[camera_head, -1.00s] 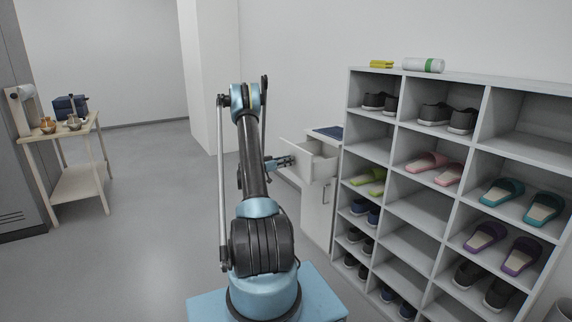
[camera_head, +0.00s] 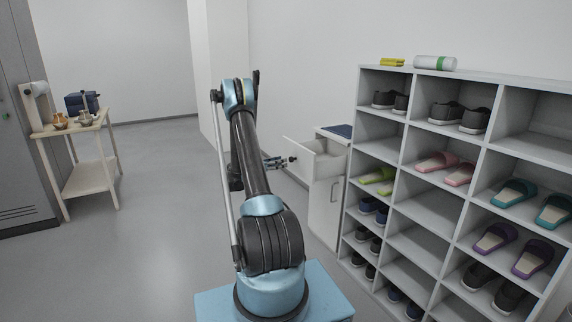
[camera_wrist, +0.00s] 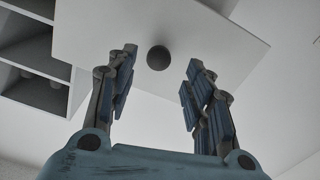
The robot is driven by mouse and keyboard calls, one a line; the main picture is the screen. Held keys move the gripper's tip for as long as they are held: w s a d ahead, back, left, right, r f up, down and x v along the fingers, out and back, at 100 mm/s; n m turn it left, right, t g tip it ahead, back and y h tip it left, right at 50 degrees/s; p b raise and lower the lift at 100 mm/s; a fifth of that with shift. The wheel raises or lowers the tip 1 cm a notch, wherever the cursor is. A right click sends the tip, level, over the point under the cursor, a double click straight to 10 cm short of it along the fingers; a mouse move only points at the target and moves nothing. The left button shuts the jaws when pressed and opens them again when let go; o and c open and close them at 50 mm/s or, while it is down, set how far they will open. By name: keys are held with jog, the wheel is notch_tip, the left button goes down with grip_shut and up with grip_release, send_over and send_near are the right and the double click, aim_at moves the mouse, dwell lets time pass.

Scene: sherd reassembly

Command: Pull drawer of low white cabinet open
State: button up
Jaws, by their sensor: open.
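The low white cabinet (camera_head: 325,208) stands just left of the shoe rack in the head view. Its top drawer (camera_head: 302,155) is pulled out, and part of the inside shows. In the wrist view the drawer's white front (camera_wrist: 215,40) bears a dark round knob (camera_wrist: 158,57). My gripper (camera_head: 286,161) is at the outer side of the drawer front. In the wrist view my gripper (camera_wrist: 160,72) is open, with one finger on either side of the knob and a visible gap to each. The knob is hidden in the head view.
A white shoe rack (camera_head: 420,207) with shoes and slippers stands close on the right. A dark blue flat item (camera_head: 340,131) lies on the cabinet. A wooden table (camera_head: 90,185) with small vessels stands at the far left. The floor between is clear.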

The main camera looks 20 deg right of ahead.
aim_at(290, 160)
jog(key=shift+s+a, duration=0.1)
jog(key=shift+a, duration=0.8)
jog(key=a, duration=0.9)
jog(key=d, duration=1.1)
jog(key=w+d, duration=0.1)
jog(key=d, duration=0.5)
jog(key=shift+d, duration=0.35)
grip_shut()
